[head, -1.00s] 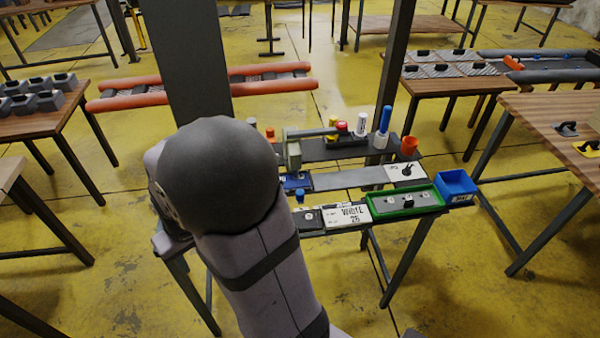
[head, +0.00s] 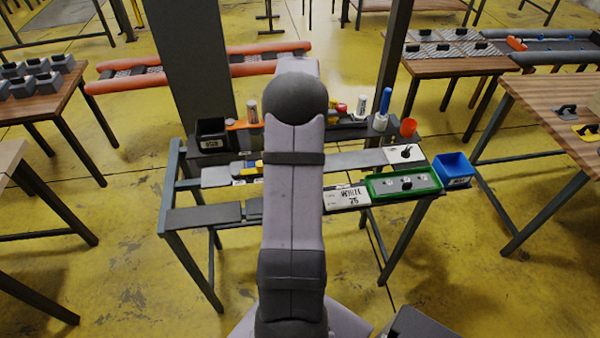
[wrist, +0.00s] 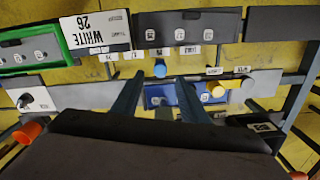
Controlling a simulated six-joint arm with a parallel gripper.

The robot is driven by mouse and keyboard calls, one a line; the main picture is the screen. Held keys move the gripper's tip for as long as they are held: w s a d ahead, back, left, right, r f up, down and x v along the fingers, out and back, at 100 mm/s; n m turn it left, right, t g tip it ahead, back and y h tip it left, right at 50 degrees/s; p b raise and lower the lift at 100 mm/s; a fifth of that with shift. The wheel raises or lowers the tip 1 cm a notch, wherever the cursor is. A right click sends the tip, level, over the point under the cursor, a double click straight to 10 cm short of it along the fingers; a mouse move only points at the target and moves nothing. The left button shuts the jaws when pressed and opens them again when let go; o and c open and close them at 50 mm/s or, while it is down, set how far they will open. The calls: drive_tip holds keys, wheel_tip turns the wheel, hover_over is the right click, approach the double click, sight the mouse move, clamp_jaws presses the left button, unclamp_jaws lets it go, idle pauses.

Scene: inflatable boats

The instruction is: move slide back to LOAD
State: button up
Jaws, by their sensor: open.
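In the wrist view, a blue slide plate (wrist: 155,98) with pale round marks sits on a long grey rail (wrist: 80,96). A blue knob (wrist: 160,70) stands between and just beyond my fingertips. My gripper (wrist: 160,80) is open, with one finger on each side of the knob; I cannot tell whether either touches it. Small white labels (wrist: 214,70) lie along the rail, too small to read. In the head view, my arm hides the gripper and the knob; a blue and yellow part (head: 250,168) shows left of it.
A white card reading WHITE 26 (head: 347,197) and a green tray (head: 430,182) lie right of my arm. A blue bin (head: 454,168) stands at the right end.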

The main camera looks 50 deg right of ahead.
drive_tip(key=shift+f+p, duration=1.2)
drive_tip(key=shift+f, duration=2.4)
clamp_jaws()
drive_tip(key=w+a, duration=0.5)
drive_tip(key=shift+w+b, duration=0.15)
drive_tip(key=shift+b, duration=0.2)
